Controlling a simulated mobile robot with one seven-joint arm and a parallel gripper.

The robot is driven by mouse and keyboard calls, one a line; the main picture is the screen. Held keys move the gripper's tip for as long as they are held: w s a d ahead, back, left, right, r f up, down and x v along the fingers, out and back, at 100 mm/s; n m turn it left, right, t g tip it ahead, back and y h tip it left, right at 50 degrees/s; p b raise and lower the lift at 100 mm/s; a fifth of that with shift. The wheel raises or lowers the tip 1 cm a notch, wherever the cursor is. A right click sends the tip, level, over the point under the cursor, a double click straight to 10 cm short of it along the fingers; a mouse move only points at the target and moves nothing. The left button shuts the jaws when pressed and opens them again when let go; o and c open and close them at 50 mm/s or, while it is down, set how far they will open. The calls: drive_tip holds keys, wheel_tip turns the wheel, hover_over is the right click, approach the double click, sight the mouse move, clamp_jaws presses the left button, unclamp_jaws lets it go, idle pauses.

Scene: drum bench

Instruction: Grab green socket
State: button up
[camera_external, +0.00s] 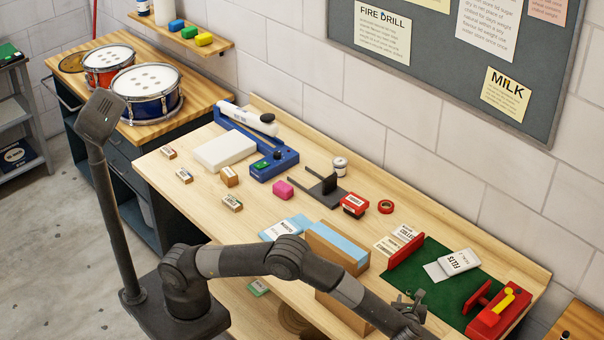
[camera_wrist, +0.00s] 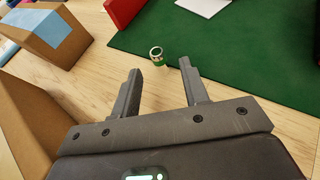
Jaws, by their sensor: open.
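My gripper (camera_wrist: 160,68) is open and empty. Its two dark fingers are apart, and the socket shows between and just beyond their tips, touching neither as far as I can see.
A cardboard box (camera_external: 318,272) with a blue top stands close to my arm; cardboard also shows at left in the wrist view (camera_wrist: 45,40). The green mat (camera_external: 428,268) carries a red upright plate (camera_external: 405,251), a felts packet (camera_external: 459,262) and a red clamp (camera_external: 490,315).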

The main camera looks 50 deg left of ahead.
sight(413, 300)
drive_tip(key=x, duration=0.3)
drive_tip(key=shift+w+a, duration=0.1)
clamp_jaws()
